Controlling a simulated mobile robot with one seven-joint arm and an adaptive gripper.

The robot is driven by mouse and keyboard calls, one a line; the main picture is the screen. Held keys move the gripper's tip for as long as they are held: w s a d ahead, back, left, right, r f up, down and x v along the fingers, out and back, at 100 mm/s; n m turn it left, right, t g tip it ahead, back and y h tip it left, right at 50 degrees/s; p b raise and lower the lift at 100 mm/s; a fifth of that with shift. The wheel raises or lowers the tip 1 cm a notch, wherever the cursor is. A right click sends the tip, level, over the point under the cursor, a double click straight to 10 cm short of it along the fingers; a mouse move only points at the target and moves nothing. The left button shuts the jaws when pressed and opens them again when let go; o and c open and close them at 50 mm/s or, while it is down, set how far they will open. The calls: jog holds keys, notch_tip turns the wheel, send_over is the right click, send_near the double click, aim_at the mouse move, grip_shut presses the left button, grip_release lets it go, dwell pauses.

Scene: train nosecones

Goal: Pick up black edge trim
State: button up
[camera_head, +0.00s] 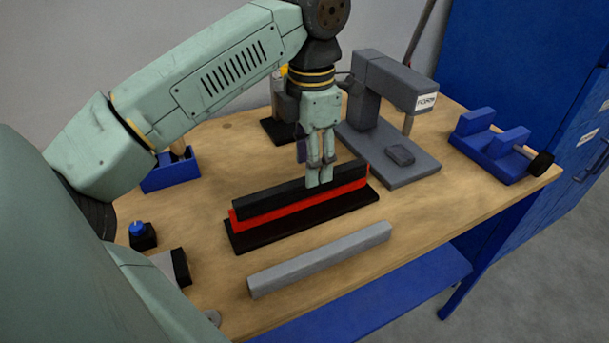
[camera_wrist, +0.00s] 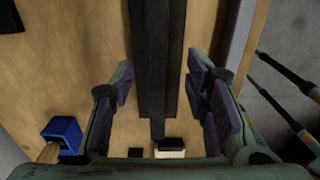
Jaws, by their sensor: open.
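The black edge trim (camera_head: 268,196) is a long black bar lying along the top of a red strip (camera_head: 290,213) on a black base (camera_head: 300,226), in the middle of the bench in the head view. My gripper (camera_head: 319,180) points down over the trim, right of its middle, with the fingertips at about the trim's height. In the wrist view, the trim (camera_wrist: 157,60) runs up the picture between the two spread fingers of my gripper (camera_wrist: 160,88), with a gap on each side. The gripper is open and empty. The fingers hide a little of the trim in the head view.
A grey bar (camera_head: 320,259) lies in front of the base. A grey press-like machine (camera_head: 390,90) stands behind at the right, and a blue fixture (camera_head: 490,145) sits farther right. A blue bin (camera_head: 172,174) and a blue-topped button (camera_head: 142,236) are at the left.

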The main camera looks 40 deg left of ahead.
aim_at(304, 180)
jog(key=f, duration=0.1)
jog(key=f+b, duration=0.1)
jog(key=f, duration=0.1)
jog(key=f+b, duration=0.1)
jog(key=shift+s+a+f, duration=0.2)
jog(key=shift+s+a, duration=0.15)
jog(key=shift+s, duration=0.05)
jog(key=shift+f+b, duration=0.4)
jog(key=shift+f, duration=0.05)
jog(key=shift+r, duration=0.1)
jog(key=shift+c, duration=0.2)
grip_shut()
